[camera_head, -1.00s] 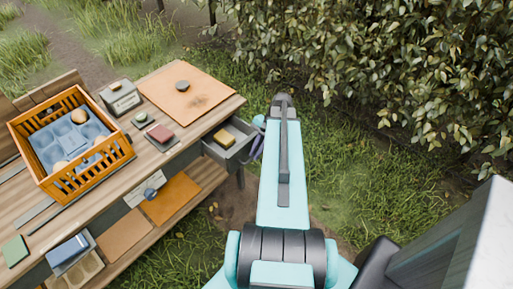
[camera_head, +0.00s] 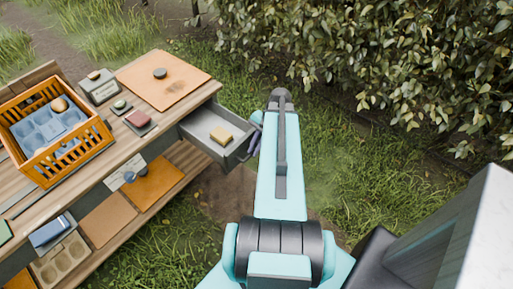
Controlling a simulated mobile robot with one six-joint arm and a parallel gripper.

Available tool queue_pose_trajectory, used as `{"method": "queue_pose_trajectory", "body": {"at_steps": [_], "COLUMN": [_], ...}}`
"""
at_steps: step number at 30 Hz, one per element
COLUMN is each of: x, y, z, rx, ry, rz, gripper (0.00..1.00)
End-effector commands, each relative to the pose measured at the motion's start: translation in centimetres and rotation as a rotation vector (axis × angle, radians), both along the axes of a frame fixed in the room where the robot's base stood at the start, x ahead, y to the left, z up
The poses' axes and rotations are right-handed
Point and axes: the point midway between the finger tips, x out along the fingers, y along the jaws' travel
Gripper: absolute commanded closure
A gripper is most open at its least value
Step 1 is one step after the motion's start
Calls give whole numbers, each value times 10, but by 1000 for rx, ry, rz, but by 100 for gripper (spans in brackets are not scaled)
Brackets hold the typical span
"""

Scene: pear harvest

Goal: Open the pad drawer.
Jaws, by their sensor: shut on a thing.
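The pad drawer (camera_head: 201,127) is a grey drawer at the right end of the wooden bench, and it stands well out from the bench. A yellow pad (camera_head: 221,135) lies inside it toward the front. My gripper (camera_head: 255,142) is at the drawer's front, mostly hidden behind my turquoise arm; a bit of its purple-grey fingers shows.
The bench top (camera_head: 65,160) carries an orange crate (camera_head: 74,163) with a blue tray, an orange board (camera_head: 180,88), a grey box (camera_head: 99,87) and a red pad (camera_head: 138,119). A lower shelf (camera_head: 143,209) holds boards. A leafy hedge (camera_head: 400,70) stands right; grass lies between.

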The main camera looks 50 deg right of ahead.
Motion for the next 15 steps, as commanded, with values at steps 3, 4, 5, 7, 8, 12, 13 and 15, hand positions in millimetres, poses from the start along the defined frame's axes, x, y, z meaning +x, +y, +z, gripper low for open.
{"method": "queue_pose_trajectory", "body": {"at_steps": [3, 4, 5, 7, 8, 12, 13, 15], "x": [-1, -1, -1, -2, -2, -3, -3, -3], "y": [-2, -2, -2, -3, -3, -4, -4, -4], "z": [1, 1, 1, 1, 1, 1, 1, 1], "rx": [-1, 0, 1, 1, 1, 2, 2, 3], "ry": [-1, -2, -2, -1, -1, -1, -1, -1], "rz": [-2, -3, -4, -5, -6, -8, -8, -9], "gripper": [100, 100, 100, 100, 100, 71, 71, 71]}}
